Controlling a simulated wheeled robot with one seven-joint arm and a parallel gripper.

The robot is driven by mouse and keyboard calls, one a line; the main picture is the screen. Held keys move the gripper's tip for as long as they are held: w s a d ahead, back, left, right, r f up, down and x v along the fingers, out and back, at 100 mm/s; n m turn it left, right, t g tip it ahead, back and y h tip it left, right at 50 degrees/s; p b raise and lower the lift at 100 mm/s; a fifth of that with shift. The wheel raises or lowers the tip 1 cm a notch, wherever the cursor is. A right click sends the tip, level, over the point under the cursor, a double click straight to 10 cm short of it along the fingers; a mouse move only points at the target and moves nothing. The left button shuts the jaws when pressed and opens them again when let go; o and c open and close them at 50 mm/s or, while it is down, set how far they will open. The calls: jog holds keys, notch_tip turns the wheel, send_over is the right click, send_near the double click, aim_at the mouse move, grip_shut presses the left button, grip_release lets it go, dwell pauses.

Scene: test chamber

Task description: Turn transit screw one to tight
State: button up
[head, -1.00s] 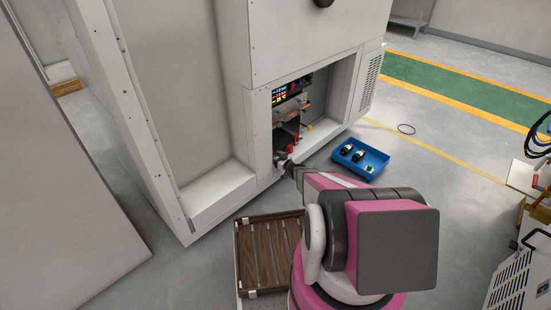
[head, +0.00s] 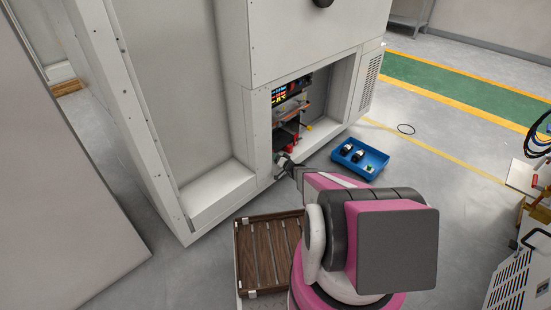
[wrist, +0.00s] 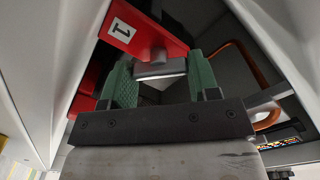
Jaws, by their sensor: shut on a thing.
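A red block with a white label reading 1 (wrist: 121,29) fills the upper left of the wrist view. A grey flat-headed piece, seemingly transit screw one (wrist: 160,67), stands out from the block. My gripper (wrist: 161,80) has its green pads on either side of the grey piece and is shut on it. In the head view my gripper (head: 282,161) is at the low opening of the white cabinet, and it hides the screw. The screw's thread and how tight it sits do not show.
The white cabinet's (head: 225,45) opening has side walls close around my gripper. Inside are a lit display (head: 280,91) and an orange loop handle (wrist: 268,121). A blue tray (head: 373,162) with small parts and a wooden-slatted crate (head: 240,262) are on the floor nearby.

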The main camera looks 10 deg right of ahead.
jog(key=m, duration=0.6)
jog(key=shift+w+d+f+m, duration=0.1)
jog(key=shift+m, duration=0.2)
jog(key=m, duration=0.5)
jog(key=shift+f, duration=0.1)
dwell(0.3)
jog(key=o, duration=0.9)
